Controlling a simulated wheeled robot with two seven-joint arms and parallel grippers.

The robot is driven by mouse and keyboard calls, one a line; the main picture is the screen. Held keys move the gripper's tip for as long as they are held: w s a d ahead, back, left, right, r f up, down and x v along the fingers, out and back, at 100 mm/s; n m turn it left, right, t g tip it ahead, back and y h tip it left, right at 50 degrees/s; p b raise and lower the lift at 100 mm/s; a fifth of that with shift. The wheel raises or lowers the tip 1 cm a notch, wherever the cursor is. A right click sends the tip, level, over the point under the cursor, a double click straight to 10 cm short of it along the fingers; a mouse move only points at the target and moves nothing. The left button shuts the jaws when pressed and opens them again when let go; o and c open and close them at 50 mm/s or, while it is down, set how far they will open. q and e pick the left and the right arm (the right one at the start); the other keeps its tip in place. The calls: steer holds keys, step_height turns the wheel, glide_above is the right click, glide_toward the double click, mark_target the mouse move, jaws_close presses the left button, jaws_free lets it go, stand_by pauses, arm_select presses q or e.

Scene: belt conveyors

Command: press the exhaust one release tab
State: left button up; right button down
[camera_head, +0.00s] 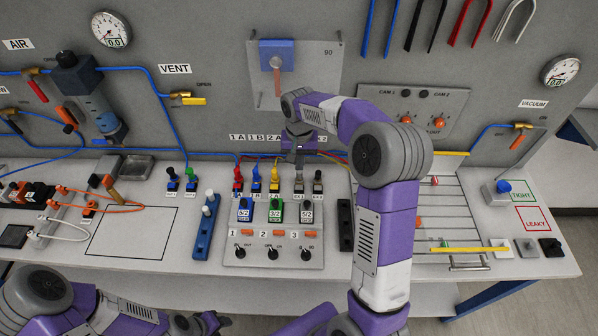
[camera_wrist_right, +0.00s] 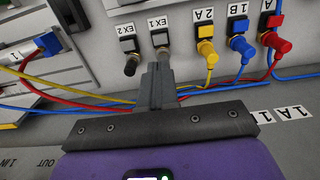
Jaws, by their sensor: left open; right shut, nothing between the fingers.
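The exhaust one fitting (camera_wrist_right: 160,40), labelled EX 1, is a black block with a grey plug; it also shows in the head view (camera_head: 298,187). My right gripper (camera_wrist_right: 158,72) is shut, its fingertips right at the lower end of this plug. I cannot tell whether they touch the release tab, which the fingers and plug hide. The EX 2 fitting (camera_wrist_right: 131,58), with a dark plug, stands beside it. In the head view my right gripper (camera_head: 299,164) comes down from above the valve panel. My left gripper (camera_head: 205,323) is open and empty at the bottom edge, away from the panel.
Yellow, blue and red hose fittings (camera_wrist_right: 206,45) sit beside EX 1, with their hoses running close by my right fingers. The valve block (camera_head: 276,210) and switches are in front. The outlined bench area (camera_head: 132,232) at left is bare.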

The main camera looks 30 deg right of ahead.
mark_target(299, 188)
step_height(299, 188, down, 9)
steer(key=shift+f+b, duration=0.15)
steer(key=shift+b, duration=0.45)
steer(key=shift+f+b, duration=0.5)
steer(key=shift+f, duration=0.3)
steer(key=shift+s+a+f, duration=0.1)
steer(key=shift+s+f, duration=0.05)
steer(key=shift+s, duration=0.05)
steer(key=shift+f, duration=0.1)
step_height(299, 188, up, 11)
steer(key=p, duration=0.7)
steer(key=shift+w+f, duration=0.15)
steer(key=shift+w, duration=0.1)
